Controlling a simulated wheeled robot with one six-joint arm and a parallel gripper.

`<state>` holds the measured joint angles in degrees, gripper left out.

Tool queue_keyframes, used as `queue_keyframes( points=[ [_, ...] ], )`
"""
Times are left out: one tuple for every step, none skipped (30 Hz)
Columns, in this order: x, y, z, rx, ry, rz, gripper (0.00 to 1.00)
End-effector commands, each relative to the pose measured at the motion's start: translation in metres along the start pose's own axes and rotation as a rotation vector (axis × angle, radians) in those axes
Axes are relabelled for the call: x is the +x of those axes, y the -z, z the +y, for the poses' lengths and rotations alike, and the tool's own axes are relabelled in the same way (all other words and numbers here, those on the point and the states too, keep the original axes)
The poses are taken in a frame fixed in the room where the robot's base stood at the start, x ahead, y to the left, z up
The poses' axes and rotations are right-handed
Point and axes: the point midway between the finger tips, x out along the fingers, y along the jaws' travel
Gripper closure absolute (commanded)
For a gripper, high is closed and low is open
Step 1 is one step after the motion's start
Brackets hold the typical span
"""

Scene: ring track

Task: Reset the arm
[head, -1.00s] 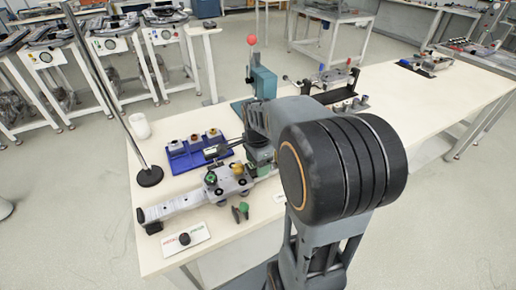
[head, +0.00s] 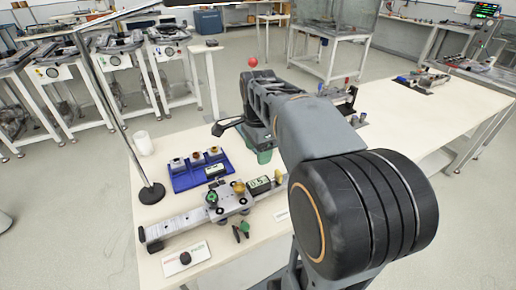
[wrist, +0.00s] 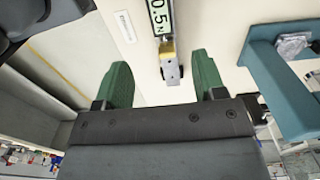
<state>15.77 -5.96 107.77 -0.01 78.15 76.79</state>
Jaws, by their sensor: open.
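My gripper's two green fingers (wrist: 161,60) are open and apart in the wrist view, with nothing held between them. Beyond them is a block with a green "0.5 N" label (wrist: 160,18) and a metal end piece. In the head view the labelled block (head: 259,185) sits on the right part of the grey rail (head: 175,226), beside a carriage with green and yellow knobs (head: 226,202). My arm reaches over the table from the right. A green part of the gripper shows beyond the rail, and my arm hides much of that area.
A blue tray (head: 184,183) holds several small parts behind the rail. A pole on a round black base (head: 151,194) and a white cup (head: 144,143) stand at the left. A red ball knob (head: 252,62) rises behind my arm.

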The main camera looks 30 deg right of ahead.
Motion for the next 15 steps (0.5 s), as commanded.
queue_keyframes(
  points=[
    [-0.0001, 0.0000, 0.0000, 0.000, 0.000, 0.000, 0.36],
    [0.0000, 0.0000, 0.0000, 0.000, 0.000, 0.000, 0.36],
    [0.0000, 0.0000, 0.0000, 0.000, 0.000, 0.000, 0.36],
    [0.0001, 0.0000, 0.0000, 0.000, 0.000, 0.000, 0.36],
    [0.0001, 0.0000, 0.0000, 0.000, 0.000, 0.000, 0.36],
    [0.0001, 0.0000, -0.0001, 0.000, 0.000, 0.000, 0.36],
    [0.0001, 0.0000, -0.0001, 0.000, 0.000, 0.000, 0.36],
    [0.0002, 0.0000, -0.0001, 0.000, 0.000, 0.000, 0.36],
    [0.0002, 0.0000, -0.0001, 0.000, 0.000, 0.000, 0.36],
    [0.0002, 0.0000, -0.0001, 0.000, 0.000, 0.000, 0.36],
    [0.0002, 0.0000, -0.0001, 0.000, 0.000, 0.000, 0.36],
    [0.0003, 0.0000, -0.0001, 0.000, 0.000, 0.000, 0.36],
    [0.0003, 0.0000, -0.0001, -0.002, 0.000, 0.000, 0.36],
    [0.0003, 0.0000, -0.0001, -0.008, 0.000, 0.000, 0.36],
    [0.0003, 0.0001, -0.0004, -0.026, 0.002, 0.000, 0.36]
  ],
)
